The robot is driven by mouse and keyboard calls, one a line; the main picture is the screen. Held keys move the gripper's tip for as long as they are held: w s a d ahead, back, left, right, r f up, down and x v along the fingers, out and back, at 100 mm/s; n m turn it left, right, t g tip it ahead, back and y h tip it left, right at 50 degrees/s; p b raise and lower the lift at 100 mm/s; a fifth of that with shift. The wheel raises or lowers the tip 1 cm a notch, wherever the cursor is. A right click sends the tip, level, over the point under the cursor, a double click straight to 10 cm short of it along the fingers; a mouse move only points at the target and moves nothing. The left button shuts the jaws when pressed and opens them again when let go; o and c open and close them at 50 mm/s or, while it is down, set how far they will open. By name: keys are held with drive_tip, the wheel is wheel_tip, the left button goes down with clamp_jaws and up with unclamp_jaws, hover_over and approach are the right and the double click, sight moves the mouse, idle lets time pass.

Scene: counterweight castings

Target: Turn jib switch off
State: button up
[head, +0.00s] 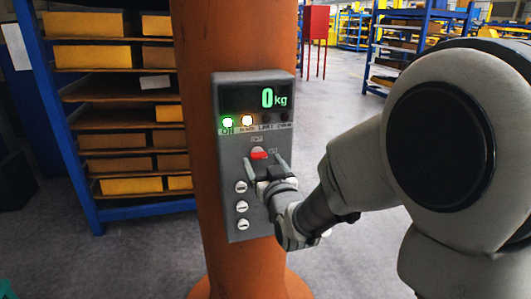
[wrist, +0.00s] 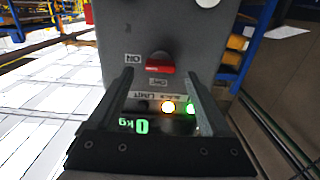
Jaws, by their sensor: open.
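The jib switch is a small red handle (head: 259,155) on a grey control box (head: 230,190) fixed to an orange column. The wrist view shows the red handle (wrist: 160,66) closer, lying crosswise, in line with the ON label (wrist: 132,58) at its left. The OFF label (wrist: 157,82) is just below it there. My gripper (head: 268,163) is open in front of the box. In the wrist view its fingertips (wrist: 159,74) are spread either side of the handle, with nothing between them gripped. Contact with the handle cannot be told.
The display (head: 265,98) reads 0 kg. A green lamp (head: 227,121) and an orange lamp (head: 247,120) are lit below it. A blue rack (head: 70,140) with yellow bins stands close at left.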

sight(259, 155)
drive_tip(key=shift+x, duration=1.15)
clamp_jaws()
